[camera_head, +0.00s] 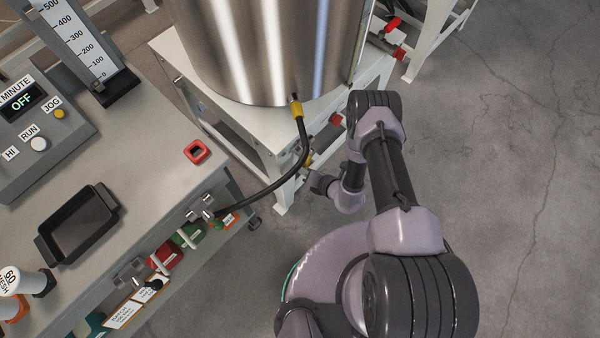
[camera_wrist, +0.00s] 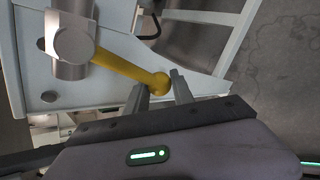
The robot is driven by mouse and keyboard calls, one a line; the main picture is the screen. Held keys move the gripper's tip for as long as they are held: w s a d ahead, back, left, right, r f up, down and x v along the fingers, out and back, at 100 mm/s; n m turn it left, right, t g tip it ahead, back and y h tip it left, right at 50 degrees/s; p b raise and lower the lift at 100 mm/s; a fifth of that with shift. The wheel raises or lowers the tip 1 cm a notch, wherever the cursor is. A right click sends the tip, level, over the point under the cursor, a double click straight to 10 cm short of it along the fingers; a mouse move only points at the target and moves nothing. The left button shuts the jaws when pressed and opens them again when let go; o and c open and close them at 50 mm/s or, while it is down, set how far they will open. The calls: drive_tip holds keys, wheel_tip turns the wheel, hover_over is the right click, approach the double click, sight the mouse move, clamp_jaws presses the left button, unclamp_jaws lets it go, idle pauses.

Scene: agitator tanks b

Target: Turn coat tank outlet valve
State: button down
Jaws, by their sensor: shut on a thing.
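The outlet valve (camera_wrist: 72,40) is a silver body on the white tank stand, with a yellow lever (camera_wrist: 120,64) that ends in a round knob. The lever slants down to the right in the wrist view. My gripper (camera_wrist: 160,86) is shut on the knob end of the lever, with one finger on each side. In the head view my gripper (camera_head: 310,174) is low beside the stand, and only a bit of the yellow lever (camera_head: 308,160) shows. The steel tank (camera_head: 262,50) stands above. The valve body is mostly hidden there by the stand and my arm.
A black hose (camera_head: 304,145) runs from the tank's yellow fitting to the bench. A red-handled valve (camera_head: 335,118) is near my arm, with another red handle (camera_head: 398,53) farther back. The bench (camera_head: 150,130) holds a black tray (camera_head: 78,222). The floor at right is clear.

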drive_tip(key=shift+w+d+f+n+t+h, duration=0.3)
drive_tip(key=shift+w+d+n+t+h, duration=0.2)
drive_tip(key=shift+w+d+t, duration=0.15)
drive_tip(key=shift+w+d+n+t+h+b, duration=0.3)
drive_tip(key=shift+w+d+n+t+b, duration=0.15)
drive_tip(key=shift+w, duration=0.25)
drive_tip(key=c, duration=1.1)
unclamp_jaws()
